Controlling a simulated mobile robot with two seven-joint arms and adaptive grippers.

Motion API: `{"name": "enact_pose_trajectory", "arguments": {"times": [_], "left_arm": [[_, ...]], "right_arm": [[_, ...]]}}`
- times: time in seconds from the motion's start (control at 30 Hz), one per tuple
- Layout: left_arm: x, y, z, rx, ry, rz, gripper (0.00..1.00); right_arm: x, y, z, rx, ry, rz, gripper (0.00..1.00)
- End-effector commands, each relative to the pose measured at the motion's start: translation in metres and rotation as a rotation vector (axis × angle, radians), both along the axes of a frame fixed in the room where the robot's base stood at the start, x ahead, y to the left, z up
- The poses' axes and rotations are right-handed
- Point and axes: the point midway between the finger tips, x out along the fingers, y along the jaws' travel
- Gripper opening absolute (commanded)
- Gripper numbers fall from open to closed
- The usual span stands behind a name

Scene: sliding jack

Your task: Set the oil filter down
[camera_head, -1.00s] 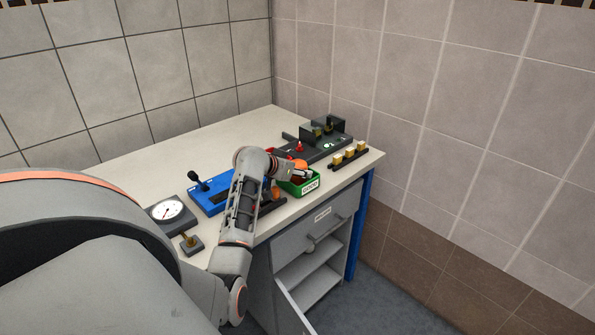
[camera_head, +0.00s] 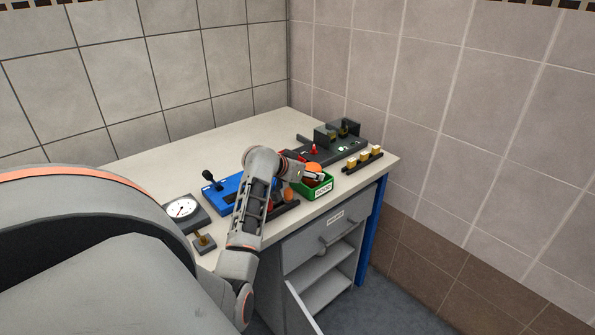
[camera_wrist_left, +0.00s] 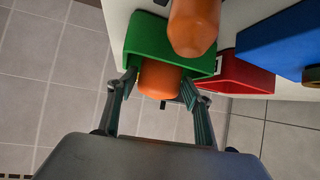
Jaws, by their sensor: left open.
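My left gripper (camera_wrist_left: 160,86) is open, with one finger on each side of an orange cylinder (camera_wrist_left: 158,80) at the green bin (camera_wrist_left: 135,40). No clear grip shows. In the head view, an orange cylinder (camera_head: 314,167) shows by the gripper (camera_head: 315,177) at the labelled green bin (camera_head: 324,190), partly hidden by the fingers. A second orange cylinder (camera_wrist_left: 195,25) is large at the top of the left wrist view, overlapping the bin's edge. I cannot tell which cylinder is the oil filter, or whether the one between the fingers touches the bin floor. My right gripper is not in view.
A red bin (camera_wrist_left: 245,75) is beside the green one. A blue device (camera_head: 223,190), a gauge (camera_head: 181,208) and a dark fixture (camera_head: 330,150) stand on the white bench (camera_head: 140,170). A rack with yellow blocks (camera_head: 363,159) is at the right edge. The back left is clear.

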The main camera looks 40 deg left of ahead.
Motion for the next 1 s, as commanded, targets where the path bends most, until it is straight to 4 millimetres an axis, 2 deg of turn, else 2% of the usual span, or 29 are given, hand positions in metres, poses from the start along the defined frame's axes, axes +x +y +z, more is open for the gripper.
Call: {"name": "enact_pose_trajectory", "arguments": {"times": [0.3, 0.5, 0.67, 1.0], "left_arm": [[-0.053, -0.005, 0.036, 0.006, 0.002, 0.0, 0.5], [-0.074, -0.007, 0.051, 0.004, 0.001, 0.001, 0.5], [-0.081, -0.009, 0.054, 0.001, 0.002, 0.0, 0.5], [-0.081, -0.009, 0.055, 0.001, 0.001, -0.001, 0.5]], "right_arm": [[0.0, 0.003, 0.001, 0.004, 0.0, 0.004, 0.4], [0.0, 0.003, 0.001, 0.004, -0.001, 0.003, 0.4], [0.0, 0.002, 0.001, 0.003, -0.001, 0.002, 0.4], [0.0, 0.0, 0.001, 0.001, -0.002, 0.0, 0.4]]}}
